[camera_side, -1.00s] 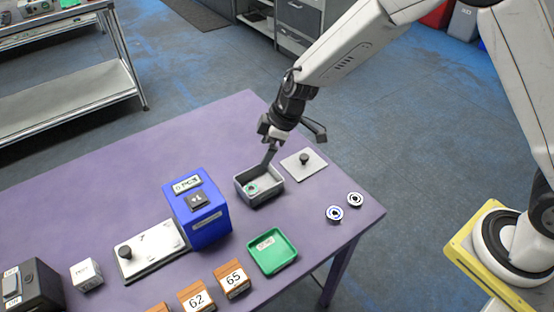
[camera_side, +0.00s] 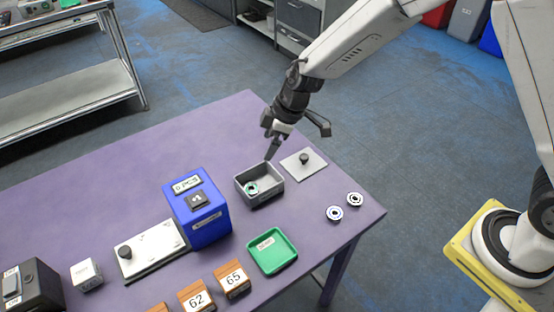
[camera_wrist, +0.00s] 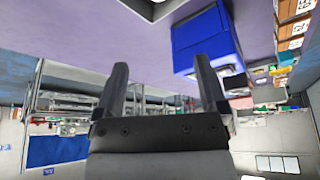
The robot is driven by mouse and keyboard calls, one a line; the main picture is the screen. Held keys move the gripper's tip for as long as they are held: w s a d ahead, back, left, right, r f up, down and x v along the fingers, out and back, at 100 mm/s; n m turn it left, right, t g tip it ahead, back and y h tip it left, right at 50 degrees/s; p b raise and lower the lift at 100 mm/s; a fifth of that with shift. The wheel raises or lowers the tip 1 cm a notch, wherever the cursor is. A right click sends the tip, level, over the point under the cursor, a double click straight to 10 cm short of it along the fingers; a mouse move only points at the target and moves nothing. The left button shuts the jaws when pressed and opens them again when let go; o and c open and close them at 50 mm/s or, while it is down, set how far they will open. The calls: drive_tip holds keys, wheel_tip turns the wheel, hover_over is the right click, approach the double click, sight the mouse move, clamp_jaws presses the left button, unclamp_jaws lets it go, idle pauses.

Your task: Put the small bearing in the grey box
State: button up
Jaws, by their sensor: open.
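The grey box (camera_side: 268,196) stands on the purple table, open at the top. A small ring-shaped bearing with a greenish ring (camera_side: 251,188) lies inside it, near its left wall. My gripper (camera_side: 271,155) is just above the back rim of the box, pointing down, and appears clear of the bearing. In the wrist view my gripper (camera_wrist: 160,85) shows two dark fingers spread apart with nothing between them.
A blue box (camera_side: 208,222) stands left of the grey box. A grey plate with a black knob (camera_side: 304,164) lies behind right. A green tray (camera_side: 272,252) and numbered wooden blocks (camera_side: 232,281) are in front. The table's back left is clear.

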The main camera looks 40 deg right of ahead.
drive_tip(key=s+d+r+m+t+h, duration=0.2)
drive_tip(key=d+r+m, duration=0.15)
drive_tip(key=d, duration=0.25)
drive_tip(key=s+d+r+m+t+h, duration=0.1)
drive_tip(key=s+d+r+m+t, duration=0.2)
drive_tip(key=d, duration=0.4)
drive_tip(key=s+d+f+m+g, duration=0.1)
drive_tip(key=s+m+g, duration=0.1)
drive_tip(key=s, duration=0.5)
drive_tip(key=s+d+f+m+g, duration=0.1)
drive_tip(key=s+d+m+g, duration=0.1)
drive_tip(key=s, duration=0.5)
drive_tip(key=shift+d+f+m+g+h, duration=0.2)
drive_tip(key=shift+d+m+g+h, duration=0.1)
drive_tip(key=shift+m+g+h, duration=0.15)
